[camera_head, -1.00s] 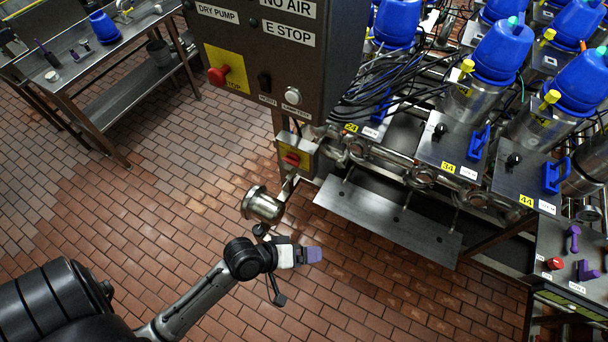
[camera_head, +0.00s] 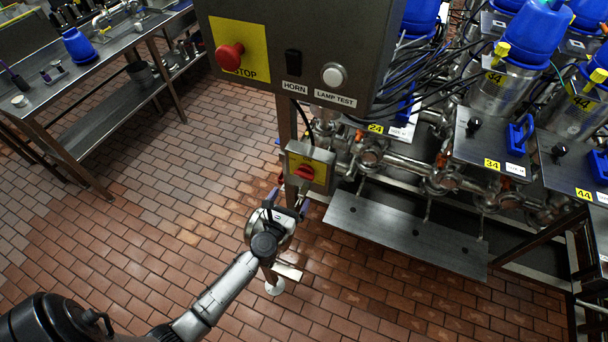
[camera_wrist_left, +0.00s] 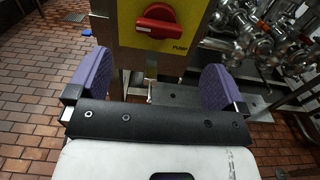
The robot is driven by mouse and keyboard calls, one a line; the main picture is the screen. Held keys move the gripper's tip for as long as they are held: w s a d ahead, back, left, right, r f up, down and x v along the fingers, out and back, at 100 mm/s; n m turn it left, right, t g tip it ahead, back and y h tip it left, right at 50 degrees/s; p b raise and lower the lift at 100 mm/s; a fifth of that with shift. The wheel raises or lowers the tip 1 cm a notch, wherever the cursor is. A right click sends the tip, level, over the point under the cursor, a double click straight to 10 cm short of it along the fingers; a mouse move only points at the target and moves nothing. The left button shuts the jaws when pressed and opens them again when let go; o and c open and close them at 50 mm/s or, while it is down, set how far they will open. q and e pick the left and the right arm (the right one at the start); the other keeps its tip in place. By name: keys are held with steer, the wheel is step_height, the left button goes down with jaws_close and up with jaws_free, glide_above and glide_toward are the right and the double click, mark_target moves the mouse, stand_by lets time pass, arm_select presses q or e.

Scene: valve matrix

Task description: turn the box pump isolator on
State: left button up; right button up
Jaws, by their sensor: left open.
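The box pump isolator is a red rotary knob (camera_head: 304,173) on a yellow plate, on a small grey box (camera_head: 318,158) mounted on a post below the large control panel. In the left wrist view the red knob (camera_wrist_left: 158,21) shows large at top centre, its handle lying roughly level, above the word PUMP. My left gripper (camera_head: 289,199) is just below and in front of the box. Its purple finger pads stand wide apart in the left wrist view (camera_wrist_left: 156,88), with nothing between them, and the knob lies beyond them. My right gripper is out of view.
The control panel (camera_head: 300,40) with a red STOP button (camera_head: 229,56) overhangs the box. A steel shelf plate (camera_head: 405,233) and piping lie to the right. A steel bench (camera_head: 95,60) stands at left. The brick floor at lower left is clear.

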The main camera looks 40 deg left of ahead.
mark_target(303, 176)
arm_select(q)
steer(key=x, duration=1)
steer(key=shift+w+a+b, duration=0.1)
steer(key=shift+w+b, duration=0.2)
steer(key=shift+b, duration=0.1)
steer(key=shift+c, duration=0.5)
steer(key=shift+c, duration=0.8)
steer(key=c, duration=0.7)
steer(key=shift+o, duration=0.2)
